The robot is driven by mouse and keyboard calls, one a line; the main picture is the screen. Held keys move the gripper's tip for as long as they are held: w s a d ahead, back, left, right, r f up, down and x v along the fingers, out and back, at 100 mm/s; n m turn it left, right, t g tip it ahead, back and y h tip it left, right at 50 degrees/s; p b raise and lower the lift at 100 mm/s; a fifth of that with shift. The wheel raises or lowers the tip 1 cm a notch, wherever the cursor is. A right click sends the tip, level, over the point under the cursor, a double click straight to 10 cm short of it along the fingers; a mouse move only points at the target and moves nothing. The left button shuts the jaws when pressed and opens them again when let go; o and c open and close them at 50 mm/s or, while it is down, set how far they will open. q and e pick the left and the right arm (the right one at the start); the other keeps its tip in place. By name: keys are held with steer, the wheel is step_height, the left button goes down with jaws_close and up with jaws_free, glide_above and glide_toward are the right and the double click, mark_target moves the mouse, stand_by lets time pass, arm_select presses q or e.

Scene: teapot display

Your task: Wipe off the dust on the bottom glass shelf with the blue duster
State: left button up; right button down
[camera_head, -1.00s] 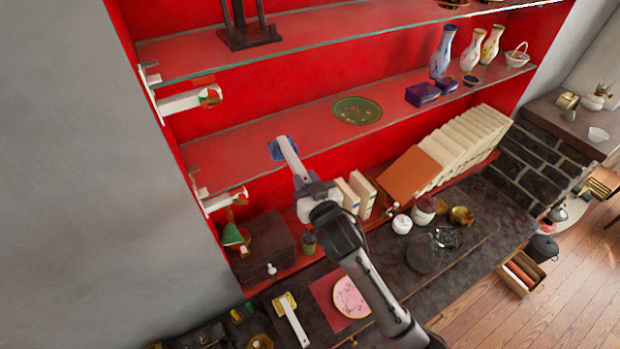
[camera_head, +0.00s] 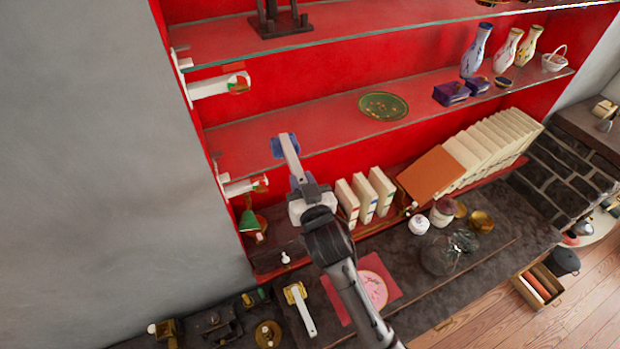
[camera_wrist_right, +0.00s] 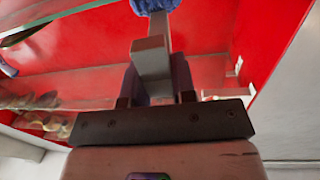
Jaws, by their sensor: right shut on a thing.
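The blue duster (camera_head: 292,156) has a small blue head and a pale grey handle. My right gripper (camera_head: 308,192) is shut on the handle, with the head pointing up and away. In the head view the duster head overlaps the front left part of the bottom glass shelf (camera_head: 238,142); I cannot tell whether it touches the glass. In the right wrist view the grey handle (camera_wrist_right: 152,58) stands between the fingers, and the blue head is partly cut off at the top. I cannot make out dust on the shelf. My left gripper is not in view.
A green plate (camera_head: 384,106) lies mid-shelf, with purple boxes (camera_head: 451,94) and vases (camera_head: 476,52) to its right. Upright books (camera_head: 365,195) stand below. A white-handled yellow tool (camera_head: 303,312) and a pink plate (camera_head: 372,289) lie on the dark ledge.

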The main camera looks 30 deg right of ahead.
steer(key=shift+a, duration=0.4)
step_height(320, 180, up, 2)
steer(key=shift+r+p, duration=0.1)
steer(key=shift+p, duration=0.2)
steer(key=shift+r, duration=2.05)
